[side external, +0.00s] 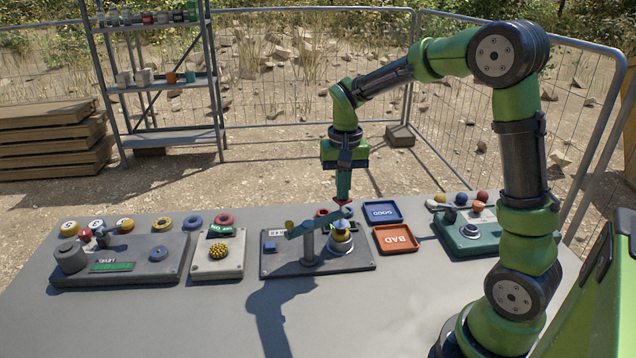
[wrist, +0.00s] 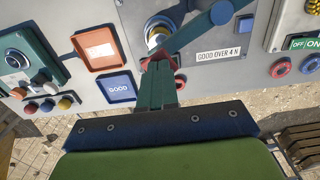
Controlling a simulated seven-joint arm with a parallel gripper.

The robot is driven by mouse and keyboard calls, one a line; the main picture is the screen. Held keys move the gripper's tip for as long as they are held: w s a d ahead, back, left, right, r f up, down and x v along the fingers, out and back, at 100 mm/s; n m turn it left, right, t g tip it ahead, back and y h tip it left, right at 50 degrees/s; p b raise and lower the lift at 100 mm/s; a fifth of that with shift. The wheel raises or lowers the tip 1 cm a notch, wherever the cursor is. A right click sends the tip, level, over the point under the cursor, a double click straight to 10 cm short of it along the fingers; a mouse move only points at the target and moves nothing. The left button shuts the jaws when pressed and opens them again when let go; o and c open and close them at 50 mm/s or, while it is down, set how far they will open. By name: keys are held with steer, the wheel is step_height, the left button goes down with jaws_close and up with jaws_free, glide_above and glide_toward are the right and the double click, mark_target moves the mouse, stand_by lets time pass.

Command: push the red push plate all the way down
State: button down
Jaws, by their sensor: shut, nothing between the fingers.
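The red push plate (side external: 342,203) sits at the right end of a blue lever (side external: 318,221), which is carried on a grey post (side external: 309,245). The lever slopes, with its plate end higher than its left end. A round yellow and grey part (side external: 340,241) stands on the panel below the plate. My gripper (side external: 343,197) is shut and empty, pointing straight down with its tips at the plate. In the wrist view the fingertips (wrist: 157,64) cover part of the red plate (wrist: 158,55). I cannot tell whether they touch it or hover just above.
A blue GOOD tray (side external: 398,205) and an orange BAD tray (side external: 418,235) lie right of the lever's panel (side external: 275,270). A teal box (side external: 470,247) stands farther right. Panels with a yellow knob (side external: 219,251) and a LEVEL label (side external: 115,267) stand left. The table's front is clear.

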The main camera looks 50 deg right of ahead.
steer(key=shift+f, duration=1.15)
stand_by(1.3)
stand_by(1.5)
steer(key=shift+r, duration=4.05)
steer(key=shift+w+f, duration=0.15)
steer(key=s+a+r+n+t+y, duration=0.1)
steer(key=s+a+r+n+t, duration=0.1)
steer(key=s+a, duration=0.4)
steer(key=s+a+r+n+t+y, duration=0.1)
steer(key=s+a+n+t, duration=0.2)
steer(key=s+a+t, duration=0.2)
steer(key=s+a, duration=0.2)
steer(key=s, duration=0.1)
steer(key=shift+s+r, duration=0.25)
steer(key=shift+r, duration=0.1)
